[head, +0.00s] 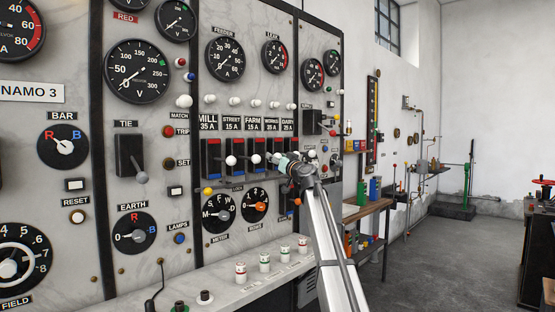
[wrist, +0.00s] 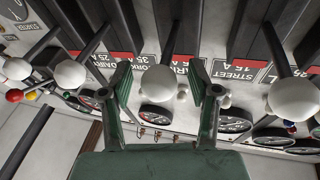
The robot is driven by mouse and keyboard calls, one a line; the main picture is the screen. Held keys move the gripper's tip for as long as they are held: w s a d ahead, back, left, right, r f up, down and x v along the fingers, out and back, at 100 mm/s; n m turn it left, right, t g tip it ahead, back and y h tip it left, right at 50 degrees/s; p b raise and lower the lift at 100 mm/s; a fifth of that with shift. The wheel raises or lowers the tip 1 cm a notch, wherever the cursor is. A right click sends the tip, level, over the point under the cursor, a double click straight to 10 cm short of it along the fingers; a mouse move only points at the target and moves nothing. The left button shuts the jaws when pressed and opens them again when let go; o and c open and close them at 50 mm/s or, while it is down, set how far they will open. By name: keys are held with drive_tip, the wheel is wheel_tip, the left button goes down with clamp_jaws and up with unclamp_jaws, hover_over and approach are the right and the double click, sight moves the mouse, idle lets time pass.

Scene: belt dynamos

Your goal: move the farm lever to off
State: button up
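The farm lever's white ball knob (wrist: 158,78) sits between the two fingers of my gripper (wrist: 160,84) in the wrist view. Gaps show on both sides of the knob, so the fingers are open and not closed on it. The lever's dark rod runs from the knob to the panel, by the partly hidden FARM label. In the head view the FARM 15 A label (head: 253,124) is in the feeder row. My gripper (head: 284,160) is at that row, partly hiding the levers there. The visible knobs stand at about the same height.
The street lever knob (wrist: 294,97) is right of my gripper in the wrist view. The works knob (wrist: 70,73) and dairy knob (wrist: 15,83) are on the left. Rotary dials (head: 255,205) lie below the levers. A bench (head: 370,207) stands farther right.

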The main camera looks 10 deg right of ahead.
drive_tip(key=v, duration=1.2)
